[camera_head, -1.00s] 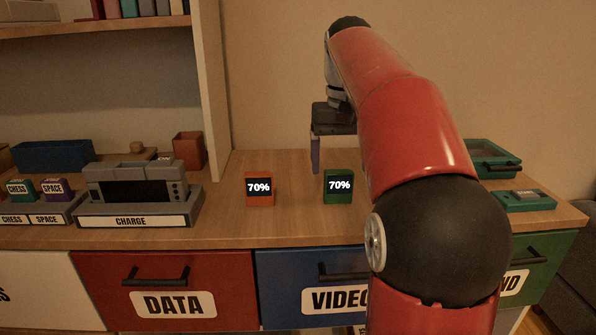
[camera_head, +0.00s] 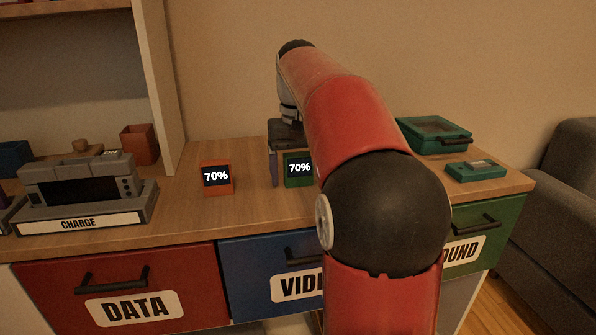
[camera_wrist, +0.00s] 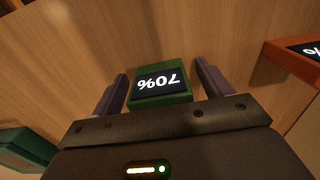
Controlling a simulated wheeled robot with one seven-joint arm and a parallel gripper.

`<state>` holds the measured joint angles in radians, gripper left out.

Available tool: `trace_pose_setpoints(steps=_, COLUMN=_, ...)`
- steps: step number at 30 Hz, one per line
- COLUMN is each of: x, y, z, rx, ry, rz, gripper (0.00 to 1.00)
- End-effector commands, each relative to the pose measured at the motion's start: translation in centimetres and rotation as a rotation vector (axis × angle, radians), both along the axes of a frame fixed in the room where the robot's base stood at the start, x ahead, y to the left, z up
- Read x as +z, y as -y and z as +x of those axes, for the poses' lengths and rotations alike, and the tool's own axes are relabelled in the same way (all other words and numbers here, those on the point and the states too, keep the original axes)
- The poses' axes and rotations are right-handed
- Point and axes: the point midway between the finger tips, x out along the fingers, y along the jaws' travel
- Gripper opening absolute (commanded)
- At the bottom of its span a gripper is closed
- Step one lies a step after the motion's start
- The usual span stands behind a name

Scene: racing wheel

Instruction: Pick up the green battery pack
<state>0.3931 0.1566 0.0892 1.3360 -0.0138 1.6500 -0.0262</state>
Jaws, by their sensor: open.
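In the wrist view the green battery pack (camera_wrist: 160,84) sits between the two purple-grey fingers of my gripper (camera_wrist: 162,88), which are spread apart with a gap on each side. In the head view my gripper (camera_head: 285,160) is at the pack, with one finger showing just left of it. The gripper is open and holds nothing.
A grey charger labelled CHARGE (camera_head: 84,190) is further left. A green case (camera_head: 433,134) and a small green device (camera_head: 475,169) lie at the right. Drawers are below the counter.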

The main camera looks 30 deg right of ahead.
Motion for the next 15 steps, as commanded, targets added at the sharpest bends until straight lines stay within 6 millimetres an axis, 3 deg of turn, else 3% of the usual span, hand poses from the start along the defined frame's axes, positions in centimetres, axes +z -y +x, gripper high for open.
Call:
trace_pose_setpoints(steps=2, x=0.04, y=0.0, z=0.0, rx=0.0, ry=0.0, rz=0.0, gripper=0.77)
trace_pose_setpoints(steps=13, x=0.06, y=0.01, z=0.0, rx=0.0, ry=0.001, rz=0.0, gripper=0.28)
trace_pose_setpoints(steps=15, x=0.09, y=0.0, z=0.0, rx=0.0, ry=0.001, rz=0.0, gripper=0.26)
